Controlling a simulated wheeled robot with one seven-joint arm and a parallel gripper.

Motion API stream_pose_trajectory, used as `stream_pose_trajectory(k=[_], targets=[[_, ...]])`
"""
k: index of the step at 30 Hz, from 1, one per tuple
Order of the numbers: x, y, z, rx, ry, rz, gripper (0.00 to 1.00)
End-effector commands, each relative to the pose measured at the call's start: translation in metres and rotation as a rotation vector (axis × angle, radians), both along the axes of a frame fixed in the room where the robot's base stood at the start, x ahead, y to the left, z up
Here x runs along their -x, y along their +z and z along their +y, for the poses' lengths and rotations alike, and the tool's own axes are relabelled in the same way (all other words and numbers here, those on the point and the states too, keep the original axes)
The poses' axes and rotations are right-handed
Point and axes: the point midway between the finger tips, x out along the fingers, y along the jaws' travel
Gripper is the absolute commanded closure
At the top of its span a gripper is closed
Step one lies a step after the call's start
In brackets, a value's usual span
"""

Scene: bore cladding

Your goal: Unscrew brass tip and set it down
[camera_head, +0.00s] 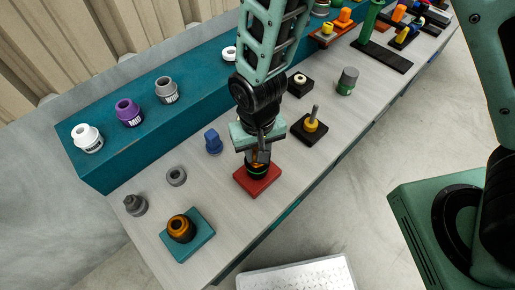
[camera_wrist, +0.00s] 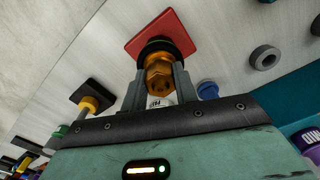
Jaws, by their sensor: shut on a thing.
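The brass tip (camera_wrist: 159,77) is a hex-shaped, gold-coloured piece seen end-on in the wrist view. It stands above a dark round collar (camera_wrist: 166,48) on a red square base (camera_wrist: 160,28). My gripper (camera_wrist: 158,88) has one grey finger on each side of the tip and is shut on it. A small white lettered part shows just below the tip, partly hidden by my gripper's body. In the head view my gripper (camera_head: 259,154) points down over the red base (camera_head: 258,184), with the tip mostly hidden. I cannot tell whether the tip is still threaded.
A grey ring (camera_head: 176,176), grey knob (camera_head: 135,205) and blue plug (camera_head: 213,141) stand nearby. A black plate with a yellow-collared pin (camera_head: 311,122) is close right. Lettered collars line the teal shelf (camera_head: 102,172).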

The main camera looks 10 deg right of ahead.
Motion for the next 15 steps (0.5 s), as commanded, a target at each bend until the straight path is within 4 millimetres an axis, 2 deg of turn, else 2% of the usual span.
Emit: stream_pose_trajectory(k=[3, 11, 15], targets=[[-0.0004, 0.0009, -0.0007, 0.000, 0.109, 0.001, 0.96], [-0.0005, 0.0006, -0.0008, 0.000, 0.139, 0.000, 0.96], [-0.0005, 0.0009, -0.0013, 0.000, 0.265, 0.001, 0.96]])
